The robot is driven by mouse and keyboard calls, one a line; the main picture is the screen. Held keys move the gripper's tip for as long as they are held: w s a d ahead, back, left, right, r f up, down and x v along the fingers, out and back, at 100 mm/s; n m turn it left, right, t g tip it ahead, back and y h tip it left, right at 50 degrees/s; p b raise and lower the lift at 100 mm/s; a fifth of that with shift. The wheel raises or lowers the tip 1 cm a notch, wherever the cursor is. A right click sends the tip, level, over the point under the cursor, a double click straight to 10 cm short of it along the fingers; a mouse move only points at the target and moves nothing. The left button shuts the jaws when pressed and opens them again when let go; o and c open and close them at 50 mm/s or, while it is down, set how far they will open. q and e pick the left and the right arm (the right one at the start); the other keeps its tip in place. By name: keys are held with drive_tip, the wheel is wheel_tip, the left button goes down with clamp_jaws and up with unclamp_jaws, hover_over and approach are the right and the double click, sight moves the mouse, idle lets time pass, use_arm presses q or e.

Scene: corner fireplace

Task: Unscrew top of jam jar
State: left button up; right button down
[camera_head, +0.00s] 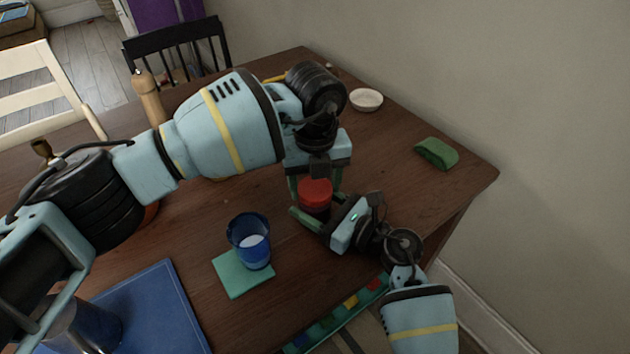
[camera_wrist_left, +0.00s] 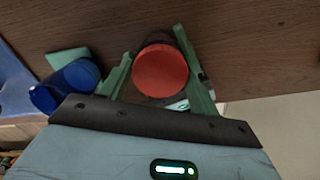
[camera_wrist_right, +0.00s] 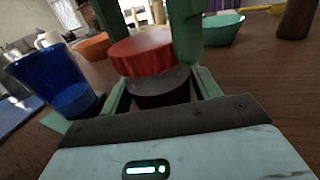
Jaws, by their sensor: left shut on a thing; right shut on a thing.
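The jam jar (camera_wrist_right: 163,90) has a dark body and a red lid (camera_head: 315,190). It is by the front right part of the brown table. My left gripper (camera_head: 317,184) reaches down from above and is shut on the lid, its green fingers on either side in the left wrist view (camera_wrist_left: 160,65). My right gripper (camera_head: 308,214) comes in low from the right and is shut around the jar body. In the right wrist view the lid (camera_wrist_right: 140,50) looks slightly tilted and offset on the jar, with a greyish band below it. I cannot tell whether they still touch.
A blue cup (camera_head: 248,240) stands on a green coaster (camera_head: 233,280) left of the jar. A blue mat (camera_head: 150,310) lies at front left. A white bowl (camera_head: 366,100) and a green sponge (camera_head: 437,153) are further back. The table (camera_head: 390,180) is bare to the right.

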sight(315, 188)
use_arm(q)
drive_tip(key=shift+r, duration=0.3)
drive_tip(key=shift+r, duration=0.75)
drive_tip(key=shift+r, duration=0.1)
drive_tip(key=shift+r, duration=1.95)
use_arm(e)
drive_tip(key=shift+c, duration=1.4)
unclamp_jaws()
use_arm(q)
drive_tip(key=shift+f, duration=0.45)
use_arm(e)
drive_tip(key=v, duration=1.2)
